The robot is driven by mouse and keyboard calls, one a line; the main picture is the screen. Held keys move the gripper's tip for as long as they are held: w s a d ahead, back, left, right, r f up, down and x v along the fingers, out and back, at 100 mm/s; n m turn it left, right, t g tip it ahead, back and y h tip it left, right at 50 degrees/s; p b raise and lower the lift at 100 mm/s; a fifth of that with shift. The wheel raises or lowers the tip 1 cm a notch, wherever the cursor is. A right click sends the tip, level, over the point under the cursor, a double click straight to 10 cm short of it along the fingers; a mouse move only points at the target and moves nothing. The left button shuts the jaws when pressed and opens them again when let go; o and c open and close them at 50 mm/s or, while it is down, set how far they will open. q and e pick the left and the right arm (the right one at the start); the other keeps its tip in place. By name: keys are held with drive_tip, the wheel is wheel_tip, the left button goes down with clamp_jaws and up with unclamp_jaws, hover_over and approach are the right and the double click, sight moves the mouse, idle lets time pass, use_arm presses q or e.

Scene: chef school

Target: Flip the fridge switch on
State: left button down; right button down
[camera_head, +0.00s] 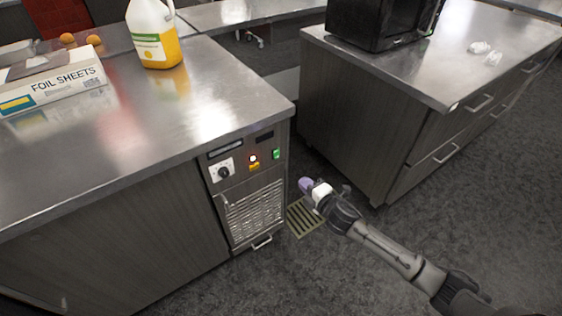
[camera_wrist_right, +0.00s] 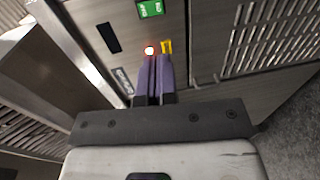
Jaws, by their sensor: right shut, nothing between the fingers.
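The fridge unit's control panel (camera_head: 246,158) is on the front of the steel counter, near its right corner. It carries a small green switch (camera_head: 276,154), a lit red light (camera_head: 253,158) with a yellow label below it, and a black knob (camera_head: 223,172). My right gripper (camera_head: 304,184) is in front of the panel, to the right of and below the green switch. Its purple fingers are shut and empty. Contact cannot be told.
A vent grille (camera_head: 254,210) is below the panel. The counter (camera_head: 215,95) holds a yellow jug (camera_head: 155,38) and a foil sheets box (camera_head: 50,82). A second counter (camera_head: 350,130) with a black microwave stands right. A floor drain (camera_head: 303,217) lies below my gripper.

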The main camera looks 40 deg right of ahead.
drive_tip(key=shift+w, duration=0.15)
drive_tip(key=b, duration=0.6)
approach(277, 158)
drive_tip(key=w, duration=0.5)
drive_tip(key=shift+w+d+f, duration=0.3)
drive_tip(key=shift+w+f, duration=0.05)
drive_tip(key=shift+w+d, duration=0.1)
drive_tip(key=shift+w, duration=0.8)
